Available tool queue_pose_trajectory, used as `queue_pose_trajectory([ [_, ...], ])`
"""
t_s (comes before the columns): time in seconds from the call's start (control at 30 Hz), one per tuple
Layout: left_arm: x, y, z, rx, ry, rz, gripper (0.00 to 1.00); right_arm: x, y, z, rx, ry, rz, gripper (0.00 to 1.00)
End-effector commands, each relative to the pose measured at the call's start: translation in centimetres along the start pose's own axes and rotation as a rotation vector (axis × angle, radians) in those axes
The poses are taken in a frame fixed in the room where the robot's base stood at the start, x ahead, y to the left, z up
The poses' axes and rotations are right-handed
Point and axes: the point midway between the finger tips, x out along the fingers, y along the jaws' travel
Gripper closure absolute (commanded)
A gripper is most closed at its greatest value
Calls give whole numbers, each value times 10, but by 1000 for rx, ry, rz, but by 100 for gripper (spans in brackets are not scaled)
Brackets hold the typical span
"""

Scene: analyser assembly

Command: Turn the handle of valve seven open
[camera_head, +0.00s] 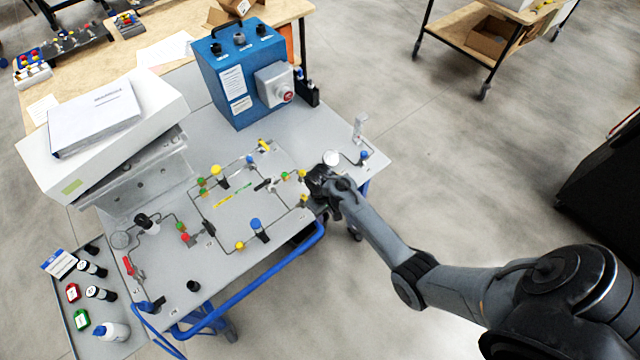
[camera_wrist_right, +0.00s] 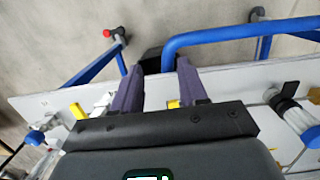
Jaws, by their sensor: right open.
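A grey panel (camera_head: 275,215) carries thin tubing and several valves with coloured handles. No readable number shows which one is valve seven. My right gripper (camera_head: 318,185) is over the panel's right part, by a yellow handle (camera_head: 304,200) and a green one (camera_head: 285,176). In the right wrist view my right gripper (camera_wrist_right: 160,85) is open, its two dark fingers apart. A small yellow part (camera_wrist_right: 173,104) shows low between the fingers, and another yellow handle (camera_wrist_right: 77,111) lies left of them. I cannot tell whether the fingers touch anything. My left gripper is not in view.
A blue box with a red button (camera_head: 240,75) stands at the back. A white box with a binder (camera_head: 100,115) is at the left. A side tray (camera_head: 75,325) holds bottles. A blue rail (camera_head: 260,285) runs along the panel's front edge; it also shows in the wrist view (camera_wrist_right: 235,33).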

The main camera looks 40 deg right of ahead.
Motion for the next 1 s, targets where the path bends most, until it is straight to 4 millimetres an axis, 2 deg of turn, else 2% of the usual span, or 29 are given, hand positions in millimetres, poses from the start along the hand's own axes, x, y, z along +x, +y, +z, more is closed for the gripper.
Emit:
queue_pose_trajectory([
  [0.03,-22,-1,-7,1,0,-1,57,-39,-1,-14,5,30,-8,57],
  [0.1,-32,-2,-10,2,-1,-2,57,-68,-2,-29,8,65,-13,57],
  [0.2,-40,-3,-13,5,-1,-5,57,-95,-3,-43,8,98,-16,57],
  [0.33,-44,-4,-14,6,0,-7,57,-108,-4,-53,8,120,-18,57],
  [0.47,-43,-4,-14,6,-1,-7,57,-100,-4,-56,7,123,-17,57],
  [1.0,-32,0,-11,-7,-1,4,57,-20,-4,-66,8,124,-16,57],
])
